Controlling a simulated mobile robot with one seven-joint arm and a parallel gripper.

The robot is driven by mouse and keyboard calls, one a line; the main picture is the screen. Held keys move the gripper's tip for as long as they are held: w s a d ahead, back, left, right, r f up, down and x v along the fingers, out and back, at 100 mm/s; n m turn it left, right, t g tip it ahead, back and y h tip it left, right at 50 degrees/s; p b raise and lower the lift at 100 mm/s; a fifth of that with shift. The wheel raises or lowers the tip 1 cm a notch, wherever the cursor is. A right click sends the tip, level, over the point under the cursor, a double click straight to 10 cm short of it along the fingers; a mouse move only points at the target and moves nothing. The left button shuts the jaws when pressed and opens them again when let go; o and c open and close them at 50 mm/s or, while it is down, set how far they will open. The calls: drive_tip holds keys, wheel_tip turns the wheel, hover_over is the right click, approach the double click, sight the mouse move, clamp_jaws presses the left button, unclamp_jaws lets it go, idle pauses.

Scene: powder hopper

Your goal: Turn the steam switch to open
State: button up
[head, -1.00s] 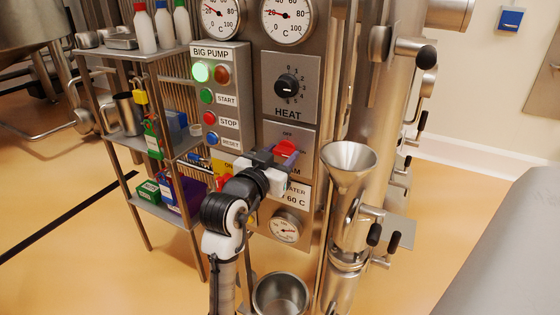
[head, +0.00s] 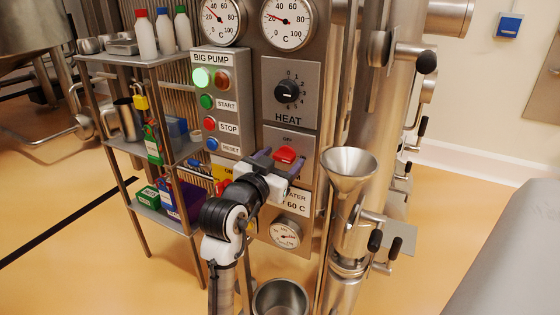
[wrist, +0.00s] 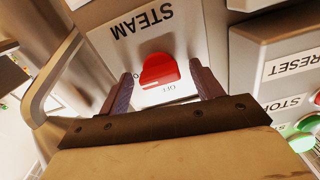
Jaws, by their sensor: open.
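The steam switch is a red knob (head: 285,155) on a grey plate with an OFF mark above it, below the HEAT plate in the head view. In the wrist view, the red switch (wrist: 160,72) sits between my two open fingers, near the word STEAM and an OFF mark, which appear upside down. My gripper (head: 275,163) is in front of the plate, partly covering the label. In the wrist view, my gripper (wrist: 163,88) has one purple-grey finger on each side of the switch, with gaps showing. I cannot tell how far the fingertips are from the plate.
The BIG PUMP box (head: 220,100) with several buttons stands left of the plate. The HEAT knob (head: 287,91) is above. A steel funnel (head: 348,165) stands close on the right, and a steel pot (head: 281,297) is below. A shelf (head: 150,140) with bottles is left.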

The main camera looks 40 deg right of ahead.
drive_tip(key=b+v, duration=0.2)
drive_tip(key=v, duration=1.2)
idle(1.5)
